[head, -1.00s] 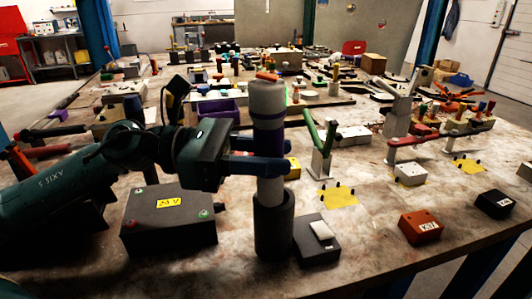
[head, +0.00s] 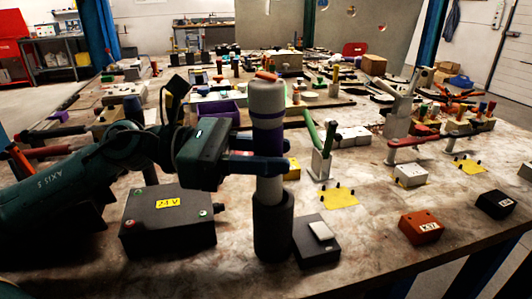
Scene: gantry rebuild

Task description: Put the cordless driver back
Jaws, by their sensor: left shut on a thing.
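The cordless driver (head: 267,101) is an upright pale grey cylinder with purple bands and an orange piece on top. My left gripper (head: 262,166) reaches in from the left and is shut around its lower part. Below the fingers, its pale lower end goes down into the mouth of a dark grey upright cylindrical holder (head: 273,228); the tip is hidden inside. The driver stands about vertical in line with the holder. My right gripper is not in view.
A black 24V box (head: 168,228) lies left of the holder. A dark block with a pale switch (head: 320,231) stands close on its right. A green-handled stand (head: 321,163), a yellow patch (head: 338,198) and an orange box (head: 421,227) are further right. Bare tabletop (head: 365,235) lies between.

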